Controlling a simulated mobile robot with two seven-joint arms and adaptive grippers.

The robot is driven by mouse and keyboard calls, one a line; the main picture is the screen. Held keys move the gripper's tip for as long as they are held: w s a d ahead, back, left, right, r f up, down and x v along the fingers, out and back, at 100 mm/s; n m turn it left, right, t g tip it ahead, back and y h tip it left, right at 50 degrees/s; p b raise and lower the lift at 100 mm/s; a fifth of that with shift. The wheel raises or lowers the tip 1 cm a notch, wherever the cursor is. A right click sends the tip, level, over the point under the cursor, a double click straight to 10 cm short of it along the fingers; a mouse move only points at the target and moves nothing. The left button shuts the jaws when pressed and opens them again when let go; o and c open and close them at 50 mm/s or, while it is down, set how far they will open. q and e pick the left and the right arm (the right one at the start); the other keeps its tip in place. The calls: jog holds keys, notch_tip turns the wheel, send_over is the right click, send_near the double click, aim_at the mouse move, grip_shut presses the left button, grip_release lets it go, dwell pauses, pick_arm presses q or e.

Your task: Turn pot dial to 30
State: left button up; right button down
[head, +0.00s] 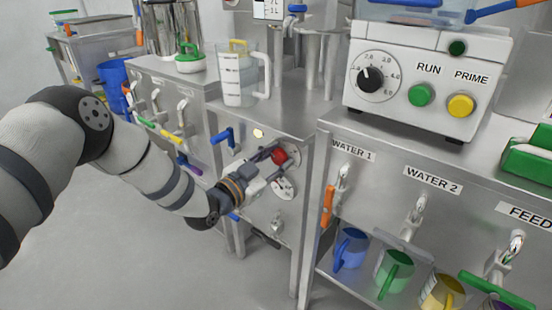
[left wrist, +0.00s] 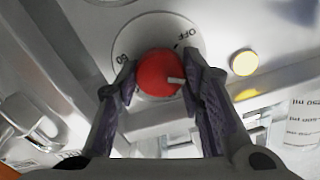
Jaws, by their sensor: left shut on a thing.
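The pot dial is a red knob (head: 280,156) on a round white plate on the front of the steel cabinet. In the left wrist view the red knob (left wrist: 158,74) has a white mark pointing right, slightly downward. The plate (left wrist: 139,37) shows OFF at upper right and a number at left, which looks like 60. A label for 30 is not readable. My left gripper (head: 273,158) is shut on the red knob; in the left wrist view its two dark fingers (left wrist: 162,80) press on either side. My right gripper is not in view.
A blue-handled valve (head: 224,137) is left of the dial. A clear pitcher (head: 238,82) stands on top. To the right, a steel bench (head: 352,128) carries a white pump box (head: 425,75).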

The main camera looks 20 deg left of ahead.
pick_arm(q)
jog(key=o, duration=1.1)
jog(key=shift+o, duration=0.2)
jog(key=v, duration=1.2)
